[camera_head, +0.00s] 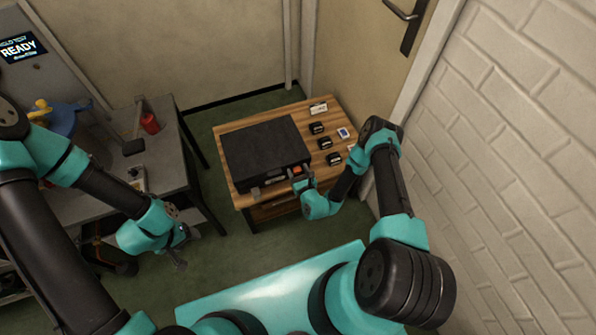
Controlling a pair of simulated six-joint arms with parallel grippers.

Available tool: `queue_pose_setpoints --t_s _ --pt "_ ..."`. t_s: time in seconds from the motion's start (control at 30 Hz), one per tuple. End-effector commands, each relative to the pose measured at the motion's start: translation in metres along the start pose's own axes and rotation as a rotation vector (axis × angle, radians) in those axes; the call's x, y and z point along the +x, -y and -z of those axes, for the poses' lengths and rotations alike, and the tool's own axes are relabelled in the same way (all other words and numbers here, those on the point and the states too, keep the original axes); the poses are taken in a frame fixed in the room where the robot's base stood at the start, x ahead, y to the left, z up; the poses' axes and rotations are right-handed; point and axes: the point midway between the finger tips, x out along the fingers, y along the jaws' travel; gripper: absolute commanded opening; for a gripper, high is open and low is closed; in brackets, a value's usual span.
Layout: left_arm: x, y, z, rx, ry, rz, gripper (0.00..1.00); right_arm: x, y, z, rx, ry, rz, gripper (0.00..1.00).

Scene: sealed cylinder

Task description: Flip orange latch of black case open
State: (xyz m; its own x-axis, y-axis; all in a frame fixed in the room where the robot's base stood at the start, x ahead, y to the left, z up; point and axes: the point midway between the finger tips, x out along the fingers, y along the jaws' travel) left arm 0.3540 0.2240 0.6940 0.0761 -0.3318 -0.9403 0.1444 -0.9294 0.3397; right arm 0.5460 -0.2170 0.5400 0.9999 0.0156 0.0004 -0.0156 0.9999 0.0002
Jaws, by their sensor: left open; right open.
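The black case (262,148) lies closed on a small wooden table (226,140). The small orange latch (296,170) shows at the case's front right edge. My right gripper (298,179) is open at that edge, close to the orange latch; whether it touches the latch cannot be told. My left gripper (181,254) is open and empty, hanging low to the left of the wooden table, away from the case.
Several small dark items (325,143) and small cards stand on the table's right side. A grey workbench (165,165) at the left holds a red can (150,123) and a hammer-like tool (134,145). A brick wall (520,150) borders the right.

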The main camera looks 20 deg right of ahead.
Motion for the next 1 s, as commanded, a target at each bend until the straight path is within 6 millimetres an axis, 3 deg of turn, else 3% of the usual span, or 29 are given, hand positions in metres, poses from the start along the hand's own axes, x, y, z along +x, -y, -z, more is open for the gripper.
queue_pose_setpoints --t_s 0.2,0.7,1.0 --pt "0.0 0.0 0.0 0.0 0.0 0.0 0.62 0.0001 0.0 0.0001 0.0 0.0 0.0 0.62" --pt "0.0 0.0 0.0 0.0 0.0 0.0 0.62 -0.0002 -0.0001 0.0001 0.0 0.0 0.0 0.14" --pt "0.0 0.0 0.0 0.0 0.0 0.0 0.62 -0.0038 -0.0005 0.0031 -0.001 0.077 0.0 0.12"
